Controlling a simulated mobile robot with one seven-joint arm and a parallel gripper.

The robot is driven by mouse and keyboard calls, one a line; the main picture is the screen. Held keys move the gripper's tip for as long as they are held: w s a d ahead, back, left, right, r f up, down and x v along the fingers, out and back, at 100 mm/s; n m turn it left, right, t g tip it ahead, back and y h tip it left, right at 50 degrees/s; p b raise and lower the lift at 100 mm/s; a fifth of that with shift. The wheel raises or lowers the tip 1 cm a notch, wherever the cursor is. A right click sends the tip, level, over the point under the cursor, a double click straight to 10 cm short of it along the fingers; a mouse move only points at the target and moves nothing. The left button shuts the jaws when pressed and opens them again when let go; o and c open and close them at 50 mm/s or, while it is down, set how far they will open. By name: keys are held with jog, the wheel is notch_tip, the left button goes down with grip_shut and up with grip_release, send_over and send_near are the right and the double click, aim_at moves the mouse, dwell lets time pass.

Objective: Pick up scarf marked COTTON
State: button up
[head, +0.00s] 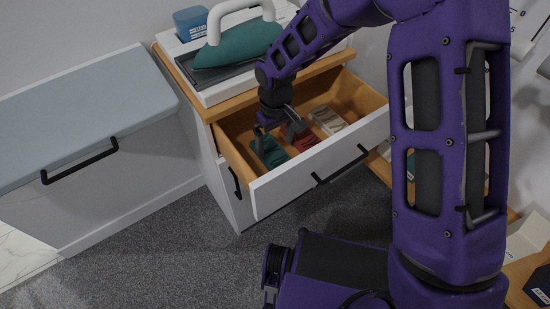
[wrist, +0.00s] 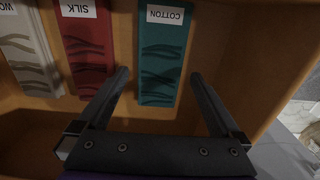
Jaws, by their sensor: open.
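The scarf marked COTTON (wrist: 163,62) is a folded teal strip with a white label, lying in the open drawer. In the head view the teal scarf (head: 269,152) is at the drawer's left end, partly hidden by my gripper. My gripper (wrist: 158,80) is open, its two fingers on either side of the teal scarf's near end in the wrist view, with nothing between them that it grips. In the head view my gripper (head: 277,130) is over the drawer. I cannot tell its exact height above the scarf.
A red scarf marked SILK (wrist: 88,50) and a pale scarf (wrist: 30,50) lie beside it. The wooden drawer (head: 345,92) has walls close around them. A teal iron (head: 240,45) and a blue box (head: 191,22) stand on the cabinet top. Grey floor (head: 170,255) is clear.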

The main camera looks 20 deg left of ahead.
aim_at(276, 158)
jog(key=f, duration=0.3)
jog(key=f+b, duration=0.1)
jog(key=f, duration=0.1)
jog(key=shift+s+d, duration=0.2)
jog(key=shift+s, duration=0.05)
jog(key=shift+r, duration=0.1)
jog(key=c, duration=1.2)
jog(key=shift+o, duration=0.2)
